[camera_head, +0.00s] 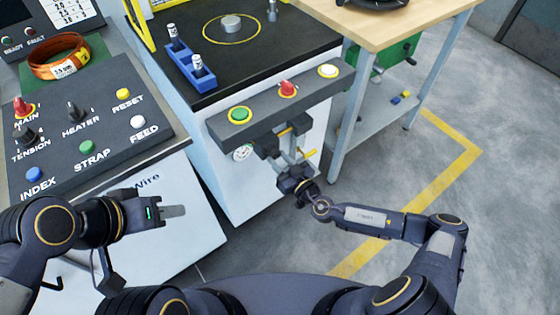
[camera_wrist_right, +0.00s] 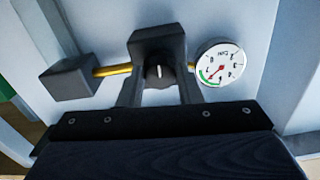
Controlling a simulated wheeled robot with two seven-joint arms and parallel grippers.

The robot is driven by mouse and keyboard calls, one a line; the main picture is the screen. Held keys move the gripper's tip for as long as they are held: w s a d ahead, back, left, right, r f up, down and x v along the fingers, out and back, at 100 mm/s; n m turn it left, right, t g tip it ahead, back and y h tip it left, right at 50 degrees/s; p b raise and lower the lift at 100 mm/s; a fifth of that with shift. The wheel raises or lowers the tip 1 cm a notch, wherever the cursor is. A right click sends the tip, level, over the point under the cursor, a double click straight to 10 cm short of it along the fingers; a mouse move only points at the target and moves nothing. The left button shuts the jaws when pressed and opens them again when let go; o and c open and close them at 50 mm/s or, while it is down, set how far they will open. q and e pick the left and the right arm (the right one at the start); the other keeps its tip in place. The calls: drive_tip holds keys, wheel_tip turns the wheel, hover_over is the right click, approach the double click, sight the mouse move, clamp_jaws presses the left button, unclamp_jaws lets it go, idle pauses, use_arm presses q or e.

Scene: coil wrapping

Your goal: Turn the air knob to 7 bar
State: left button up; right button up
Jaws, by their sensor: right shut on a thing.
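The air knob (camera_wrist_right: 158,71) is a dark knob with a white mark, under a black regulator block (camera_wrist_right: 157,43) on the machine's pale front. My right gripper (camera_wrist_right: 158,92) is shut on the knob, one finger on each side of it. In the head view the right gripper (camera_head: 298,163) reaches up under the front panel and mostly hides the knob. A round gauge (camera_wrist_right: 219,64) with a red needle and a green arc sits beside the block, its digits upside down and too small to read surely. It also shows in the head view (camera_head: 242,153). My left gripper (camera_head: 172,212) hangs apart at the left.
Green (camera_head: 239,114), red (camera_head: 287,88) and white (camera_head: 328,70) buttons sit on the panel above the gripper. A yellow lever (camera_head: 308,154) is close beside it. A labelled control desk (camera_head: 60,150) stands left. The floor at right is free.

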drive_tip(key=m+b, duration=0.1)
drive_tip(key=m, duration=0.3)
drive_tip(key=shift+m, duration=0.3)
drive_tip(key=shift+a+m, duration=0.1)
drive_tip(key=shift+m, duration=1.4)
drive_tip(key=o, duration=0.9)
drive_tip(key=shift+o, duration=0.2)
drive_tip(key=v, duration=0.8)
drive_tip(key=shift+b, duration=0.35)
